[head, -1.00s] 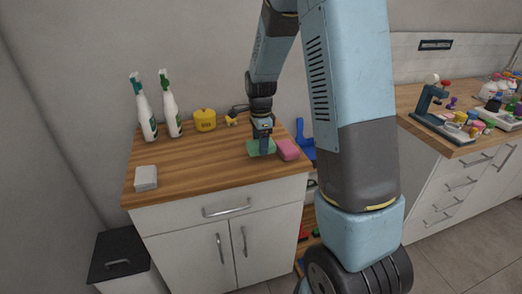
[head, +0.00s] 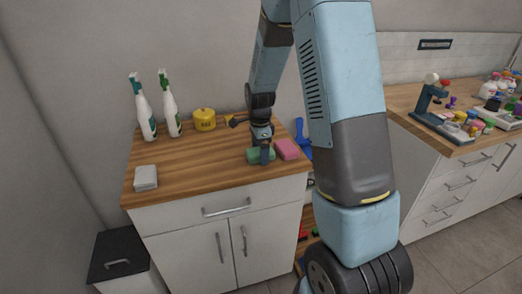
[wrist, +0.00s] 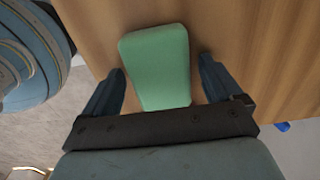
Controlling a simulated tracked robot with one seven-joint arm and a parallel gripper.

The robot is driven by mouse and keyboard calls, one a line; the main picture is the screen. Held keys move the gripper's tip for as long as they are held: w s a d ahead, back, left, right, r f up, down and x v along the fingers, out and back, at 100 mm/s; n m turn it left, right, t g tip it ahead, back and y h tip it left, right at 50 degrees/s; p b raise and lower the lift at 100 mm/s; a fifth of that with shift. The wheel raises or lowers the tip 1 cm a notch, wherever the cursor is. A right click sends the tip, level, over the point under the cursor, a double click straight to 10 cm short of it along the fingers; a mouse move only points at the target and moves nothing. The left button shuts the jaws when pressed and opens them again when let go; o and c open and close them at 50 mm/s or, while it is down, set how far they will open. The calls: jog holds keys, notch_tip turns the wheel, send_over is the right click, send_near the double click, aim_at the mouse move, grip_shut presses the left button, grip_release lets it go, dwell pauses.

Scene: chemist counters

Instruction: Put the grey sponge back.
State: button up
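The grey sponge (head: 146,177) is a pale block lying on the left front of the wooden counter (head: 195,172), well away from my gripper. My gripper (head: 264,157) points down at the green sponge (head: 258,155) on the counter's right part, partly hiding it in the head view. In the wrist view the green sponge (wrist: 158,60) lies between the spread fingers of my gripper (wrist: 161,78). Gaps show on both sides, so my gripper is open and empty. A pink sponge (head: 287,149) lies just right of the green one.
Two spray bottles (head: 171,108) and a yellow container (head: 204,120) stand along the back of the counter. A black-lidded bin (head: 117,255) stands at lower left. The counter between the grey and green sponges is clear. A second counter (head: 462,148) with a microscope is at right.

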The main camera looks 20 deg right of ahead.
jog(key=shift+r, duration=0.1)
notch_tip(320, 180, up, 12)
jog(key=s+r+n+t, duration=0.3)
jog(key=s+r+n, duration=0.5)
jog(key=s+r, duration=0.45)
jog(key=s+r+n+t, duration=0.2)
jog(key=s+n, duration=0.8)
jog(key=s, duration=0.5)
jog(key=shift+s+d+r+t, duration=0.3)
jog(key=shift+s+r, duration=0.1)
jog(key=shift+r, duration=0.2)
